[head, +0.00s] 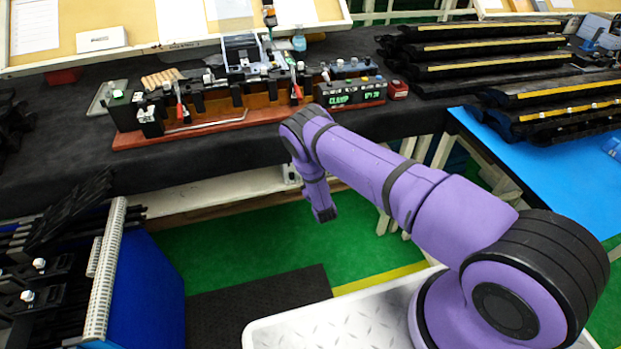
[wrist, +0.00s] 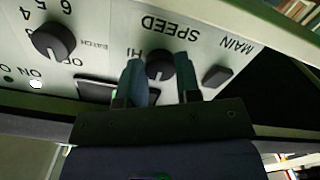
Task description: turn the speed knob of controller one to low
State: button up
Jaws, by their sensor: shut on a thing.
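In the wrist view the speed knob (wrist: 158,70), black and round, sits on a pale grey panel (wrist: 205,52) whose lettering shows upside down. SPEED is printed above it in the picture and HI to its left. My gripper (wrist: 160,62) has one dark finger on each side of the knob and is shut on it. The knob's pointer is hard to read, and any LOW mark is hidden behind the right finger or out of sight. No controller number shows. In the head view my arm bends down in front of the bench, and the fingers cannot be made out.
The dark bench (head: 240,150) carries a clamp fixture (head: 215,118). A blue-topped table (head: 545,165) stands right.

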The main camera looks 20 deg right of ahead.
dwell(0.4)
jog(key=o, duration=0.9)
jog(key=s, duration=1)
jog(key=shift+s+r, duration=0.3)
jog(key=shift+s, duration=0.1)
